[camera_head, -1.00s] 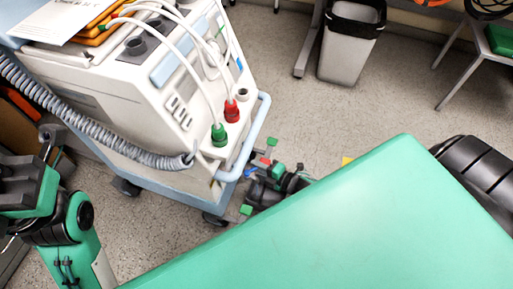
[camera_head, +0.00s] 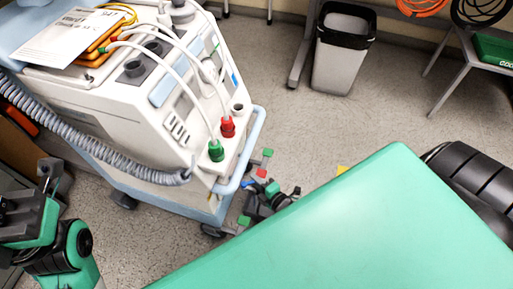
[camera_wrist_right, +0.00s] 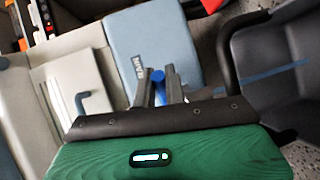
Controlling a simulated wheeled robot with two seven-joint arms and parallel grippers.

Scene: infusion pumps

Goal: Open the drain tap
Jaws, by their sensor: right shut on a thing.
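My right gripper (camera_head: 268,190) is low beside the front corner of the white and blue cart (camera_head: 185,120), partly hidden behind my green arm cover. In the right wrist view my right gripper (camera_wrist_right: 160,88) has its two grey fingers close together on a small blue tap handle (camera_wrist_right: 159,76). The handle lies between the fingertips, and its lower part is hidden. A blue-grey panel (camera_wrist_right: 155,35) lies just beyond it, with small lettering near the left finger. My left arm is at the lower left of the head view; its fingertips cannot be made out.
Green (camera_head: 216,151) and red (camera_head: 227,127) connectors with white hoses stand on the cart. A blue-grey rail (camera_head: 262,118) runs round its corner. A coiled grey hose (camera_head: 95,143) hangs along its side. A bin (camera_head: 342,60) stands at the back. Open floor lies right of the cart.

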